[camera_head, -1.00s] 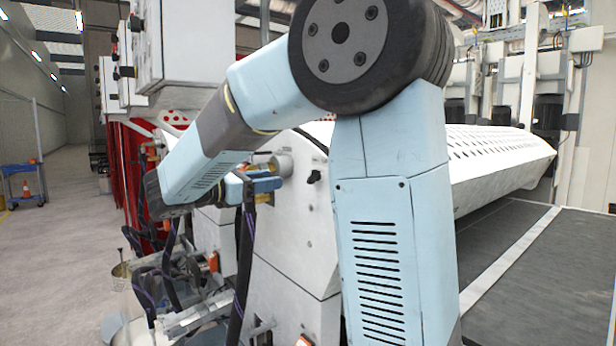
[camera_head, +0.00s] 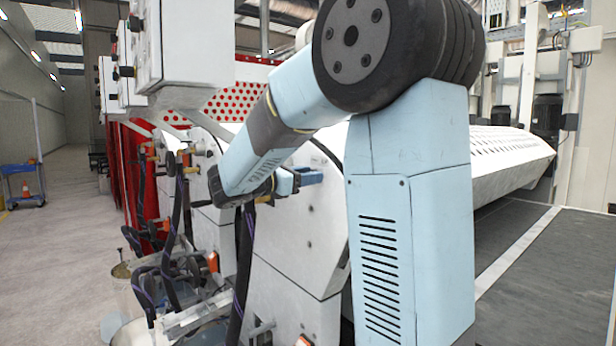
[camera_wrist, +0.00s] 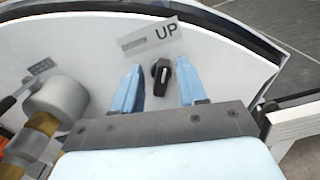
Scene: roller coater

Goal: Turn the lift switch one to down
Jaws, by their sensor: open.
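A black rotary switch (camera_wrist: 161,78) with a pale pointer mark sits on the white side panel (camera_wrist: 85,35). Its mark stands nearly upright in the wrist view. An "UP" label (camera_wrist: 150,36) is just above it. My gripper (camera_wrist: 160,68) is open, with one blue finger on each side of the switch. Gaps show between the knob and both fingers, so it is not gripped. In the head view my gripper (camera_head: 300,178) is at the white end panel (camera_head: 295,225) of the machine. The switch cannot be made out there.
A round grey fitting with a brass part (camera_wrist: 58,100) protrudes left of my gripper. A second small label (camera_wrist: 42,68) there is unreadable. Dark hoses (camera_head: 243,250) hang below the arm. White boxes (camera_head: 185,45) hang at the upper left. A dark flat surface (camera_head: 550,270) lies right.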

